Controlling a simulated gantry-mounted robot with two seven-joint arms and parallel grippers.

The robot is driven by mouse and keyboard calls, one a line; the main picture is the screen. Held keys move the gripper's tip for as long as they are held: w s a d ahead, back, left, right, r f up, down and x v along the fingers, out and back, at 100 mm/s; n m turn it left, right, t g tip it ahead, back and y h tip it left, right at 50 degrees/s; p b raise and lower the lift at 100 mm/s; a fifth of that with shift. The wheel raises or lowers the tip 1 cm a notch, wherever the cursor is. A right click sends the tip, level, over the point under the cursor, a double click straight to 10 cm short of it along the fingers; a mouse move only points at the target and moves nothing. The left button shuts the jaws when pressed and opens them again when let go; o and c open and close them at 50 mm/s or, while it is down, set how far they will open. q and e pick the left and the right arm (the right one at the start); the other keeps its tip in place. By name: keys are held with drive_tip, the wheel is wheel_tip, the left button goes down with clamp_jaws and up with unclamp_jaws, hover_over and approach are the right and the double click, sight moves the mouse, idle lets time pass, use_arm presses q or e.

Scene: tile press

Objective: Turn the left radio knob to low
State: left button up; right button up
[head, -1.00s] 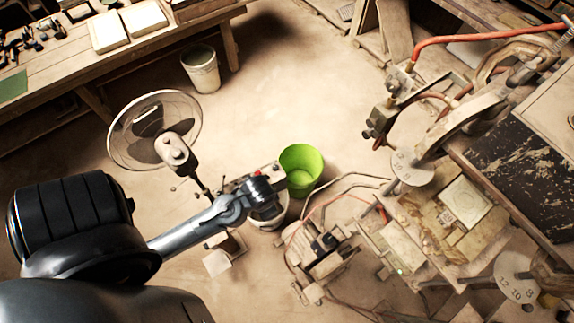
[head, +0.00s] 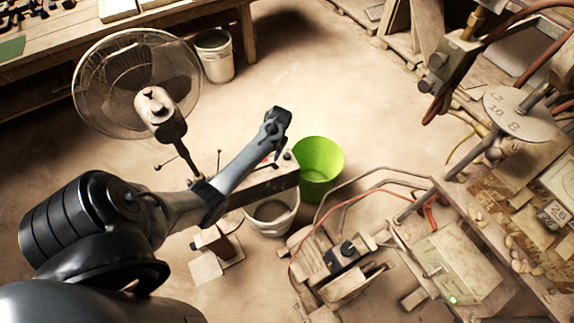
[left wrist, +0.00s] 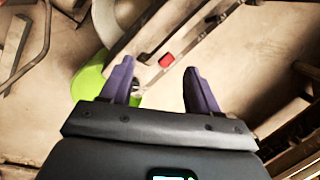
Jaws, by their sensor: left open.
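The radio (head: 258,188) is a worn, pale box standing beside a green bucket in the head view. It has a red part and a dark knob (head: 287,155) near its right end. My left gripper (head: 273,150) is above that end, its fingers pointing down. In the left wrist view, the radio (left wrist: 150,30) lies beyond the two purple fingers (left wrist: 158,75), which are apart with nothing between them. The red part (left wrist: 166,60) shows past the fingertips. The knob setting is too small to read. My right gripper is out of view.
The green bucket (head: 319,165) stands right of the radio, a pale bucket (head: 270,215) just below it. A fan (head: 138,80) stands to the left. Cables and a tile press bench (head: 455,265) fill the right. Open floor lies behind the radio.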

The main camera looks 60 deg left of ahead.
use_arm(q)
drive_tip(key=w+a+f+b, duration=0.2)
drive_tip(key=w+f+b, duration=0.2)
drive_tip(key=f+b, duration=0.1)
drive_tip(key=n+t+h+b, duration=0.1)
drive_tip(key=n+t+b, duration=0.1)
drive_tip(key=b, duration=0.5)
hover_over(287, 155)
wheel_tip(287, 155, down, 10)
drive_tip(key=b, duration=0.5)
drive_tip(key=shift+a+f, duration=0.1)
drive_tip(key=shift+f, duration=0.05)
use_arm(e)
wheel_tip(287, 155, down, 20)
